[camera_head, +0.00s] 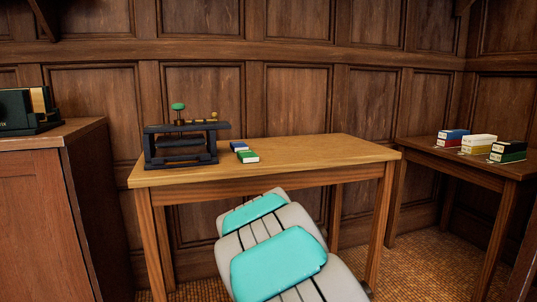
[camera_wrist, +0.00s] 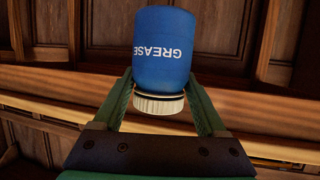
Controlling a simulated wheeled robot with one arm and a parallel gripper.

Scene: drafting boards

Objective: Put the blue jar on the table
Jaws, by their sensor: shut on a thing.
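The blue jar (camera_wrist: 165,50), marked GREASE with a ribbed cream lid, shows in the wrist view. My gripper (camera_wrist: 160,90) is shut on it around the lid end, one green finger on each side. The lid points toward my palm. The wooden table (camera_head: 318,148) stands against the wall in the head view, with my arm in front of its front edge. The jar and my gripper are hidden in the head view, so I cannot tell their place over the table.
A dark press-like device (camera_head: 182,145) with a green knob stands on the table's left. Small green and blue boxes (camera_head: 246,155) lie beside it. The table's right half is clear. A cabinet (camera_head: 50,190) stands left; a side table (camera_head: 470,168) with several boxes stands right.

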